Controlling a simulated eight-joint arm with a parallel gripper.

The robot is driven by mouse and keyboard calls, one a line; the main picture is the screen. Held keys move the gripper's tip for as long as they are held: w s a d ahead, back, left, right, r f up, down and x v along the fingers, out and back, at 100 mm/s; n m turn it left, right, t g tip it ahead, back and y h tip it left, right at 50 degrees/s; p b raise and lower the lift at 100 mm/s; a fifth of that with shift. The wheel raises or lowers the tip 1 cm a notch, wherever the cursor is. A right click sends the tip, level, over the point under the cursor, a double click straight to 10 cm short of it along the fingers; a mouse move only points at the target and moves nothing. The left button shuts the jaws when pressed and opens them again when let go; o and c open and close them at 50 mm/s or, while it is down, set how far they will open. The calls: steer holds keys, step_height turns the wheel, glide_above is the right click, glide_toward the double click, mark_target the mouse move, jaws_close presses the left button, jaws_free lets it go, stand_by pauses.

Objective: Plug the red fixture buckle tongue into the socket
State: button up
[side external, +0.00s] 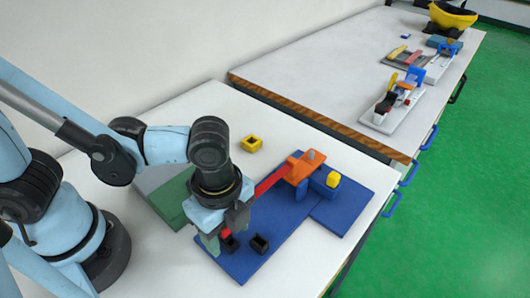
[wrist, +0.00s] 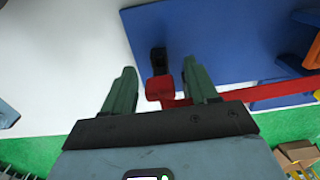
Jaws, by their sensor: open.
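The red buckle tongue (wrist: 159,88) sits between the two green fingers of my gripper (wrist: 162,78) in the wrist view, with space on both sides. My gripper (side external: 222,244) is open and low over the near end of the blue board (side external: 285,236). A red strap (side external: 268,183) runs from the tongue to an orange mount (side external: 299,168). A black socket (wrist: 159,60) is just beyond the tongue in the wrist view; I cannot tell whether they touch.
A green block (side external: 172,199) is left of my gripper. A second table (side external: 340,90) at the back holds other fixtures.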

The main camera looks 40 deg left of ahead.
steer(key=shift+r, duration=0.1)
step_height(320, 180, up, 12)
stand_by(0.8)
steer(key=w+a+f+n+t, duration=0.1)
steer(key=w+a+n+t, duration=0.2)
steer(key=a+n, duration=0.6)
steer(key=w+a+f+n+t, duration=0.1)
steer(key=w+a+n+t, duration=0.3)
steer(key=a+n, duration=0.5)
steer(key=shift+w, duration=1.25)
steer(key=shift+c, duration=0.4)
steer(key=shift+c, duration=0.9)
